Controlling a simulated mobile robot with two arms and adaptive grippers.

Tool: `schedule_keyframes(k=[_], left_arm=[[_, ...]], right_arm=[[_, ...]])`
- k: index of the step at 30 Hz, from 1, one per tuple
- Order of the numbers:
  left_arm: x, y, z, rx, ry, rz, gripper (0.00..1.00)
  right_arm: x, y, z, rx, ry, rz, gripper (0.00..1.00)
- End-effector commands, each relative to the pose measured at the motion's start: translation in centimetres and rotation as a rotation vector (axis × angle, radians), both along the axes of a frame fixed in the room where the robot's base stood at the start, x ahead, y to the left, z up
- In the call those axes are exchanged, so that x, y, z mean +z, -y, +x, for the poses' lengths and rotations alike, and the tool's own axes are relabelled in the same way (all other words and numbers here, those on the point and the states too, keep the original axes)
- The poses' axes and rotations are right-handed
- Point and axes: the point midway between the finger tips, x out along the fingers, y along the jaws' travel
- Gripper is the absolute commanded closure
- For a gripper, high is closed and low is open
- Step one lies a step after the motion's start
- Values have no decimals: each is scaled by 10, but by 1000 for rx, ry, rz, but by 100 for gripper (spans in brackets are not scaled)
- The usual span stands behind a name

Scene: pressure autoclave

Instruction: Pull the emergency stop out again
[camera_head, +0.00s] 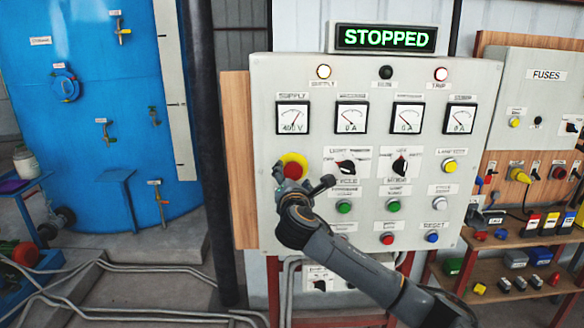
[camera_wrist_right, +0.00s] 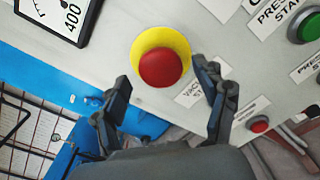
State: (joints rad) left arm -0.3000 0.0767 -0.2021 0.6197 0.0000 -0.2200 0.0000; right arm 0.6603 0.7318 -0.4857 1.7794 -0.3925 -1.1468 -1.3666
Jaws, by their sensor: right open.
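The emergency stop is a red mushroom button (camera_head: 293,170) on a yellow round base, at the left of the grey control panel (camera_head: 375,80). In the right wrist view the red button (camera_wrist_right: 160,68) sits ahead of the fingertips, a little above the space between them. My right gripper (camera_head: 295,185) is just below and in front of the button in the head view. In the right wrist view the right gripper (camera_wrist_right: 165,88) has its fingers spread wide, with nothing between them. Whether a finger touches the panel cannot be told. My left gripper is not in view.
A green-lit STOPPED display (camera_head: 386,38) tops the panel. A green button (camera_head: 344,207) and a black selector (camera_head: 346,167) lie close to my right arm. A blue tank (camera_head: 90,120) stands at the left. Shelves with several parts (camera_head: 520,240) are at the right.

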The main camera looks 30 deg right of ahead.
Motion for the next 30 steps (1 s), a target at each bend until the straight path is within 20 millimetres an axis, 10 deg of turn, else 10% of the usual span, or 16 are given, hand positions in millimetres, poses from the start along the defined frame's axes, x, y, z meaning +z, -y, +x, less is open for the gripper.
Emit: schedule_keyframes(k=[18,30], left_arm=[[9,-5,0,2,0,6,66],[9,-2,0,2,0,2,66]], right_arm=[[0,16,26,1,1,1,28],[0,16,25,-1,0,0,100]])
